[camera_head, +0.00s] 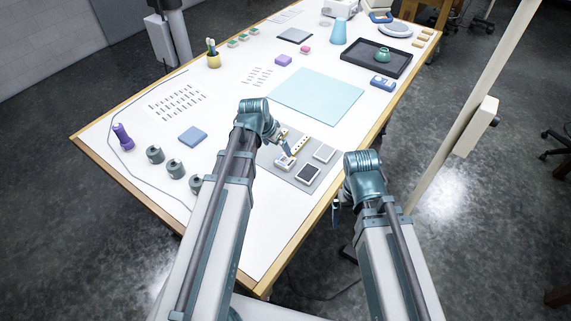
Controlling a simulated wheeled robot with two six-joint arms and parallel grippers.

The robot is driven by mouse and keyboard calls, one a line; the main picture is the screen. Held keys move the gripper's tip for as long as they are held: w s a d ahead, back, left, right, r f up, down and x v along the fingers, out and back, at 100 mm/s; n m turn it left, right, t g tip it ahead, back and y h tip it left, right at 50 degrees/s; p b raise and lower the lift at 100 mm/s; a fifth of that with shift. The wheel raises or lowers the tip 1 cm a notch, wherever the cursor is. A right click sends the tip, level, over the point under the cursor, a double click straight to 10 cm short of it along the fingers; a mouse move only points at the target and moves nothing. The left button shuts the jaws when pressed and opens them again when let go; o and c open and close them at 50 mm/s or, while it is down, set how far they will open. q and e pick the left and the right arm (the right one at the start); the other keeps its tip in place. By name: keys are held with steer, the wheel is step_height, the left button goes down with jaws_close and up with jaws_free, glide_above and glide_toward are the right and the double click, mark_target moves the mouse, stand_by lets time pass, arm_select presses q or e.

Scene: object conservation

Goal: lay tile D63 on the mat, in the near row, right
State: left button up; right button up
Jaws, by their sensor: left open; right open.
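A grey mat (318,182) lies at the table's near right edge, mostly right of my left arm. On it are a light grey tile (323,153), a dark tile with a pale rim (308,173) and a pale strip with dots (299,145). No marks are readable, so I cannot tell which tile is D63. My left gripper (286,158) is open, low over the mat, left of these tiles. Its own parts hide what lies beneath. My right gripper (337,213) is open and empty, outside the table's right edge. Its arm hides part of it.
A plain light blue sheet (315,92) lies beyond the grey mat. A black tray (360,57) holds a green pot (383,54). A cable runs along the left edge.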

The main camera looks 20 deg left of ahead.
mark_target(286, 160)
arm_select(q)
steer(key=b+x, duration=1)
steer(key=x, duration=0.2)
steer(key=shift+a+f, duration=0.1)
steer(key=shift+f, duration=0.05)
steer(key=shift+c, duration=0.4)
jaws_close()
steer(key=shift+r, duration=0.25)
